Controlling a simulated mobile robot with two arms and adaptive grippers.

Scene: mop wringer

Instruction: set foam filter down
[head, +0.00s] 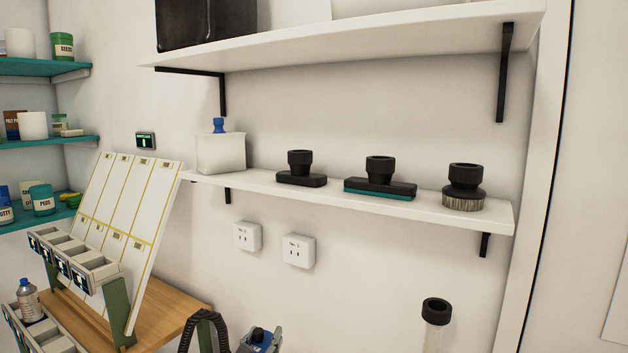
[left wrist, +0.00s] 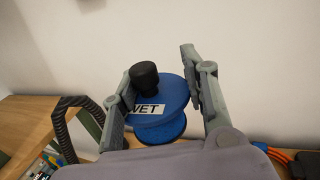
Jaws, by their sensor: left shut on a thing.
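The foam filter (left wrist: 175,94) is blue and round, with a black knob on top and a white "WET" label; a second blue round section shows below the label. My left gripper (left wrist: 158,78) is shut on it, with a grey finger on each side. In the head view only the top of the filter (head: 259,337) and part of my left gripper (head: 262,340) show at the bottom edge. What lies under the filter is hidden in both views. My right gripper is in neither view.
A black ribbed hose (head: 205,322) arches just left of the filter, by the wooden bench top (head: 165,305). A clear tube with a black collar (head: 436,311) stands to the right. A wall shelf (head: 330,200) above holds black nozzle heads and a white bin (head: 221,153).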

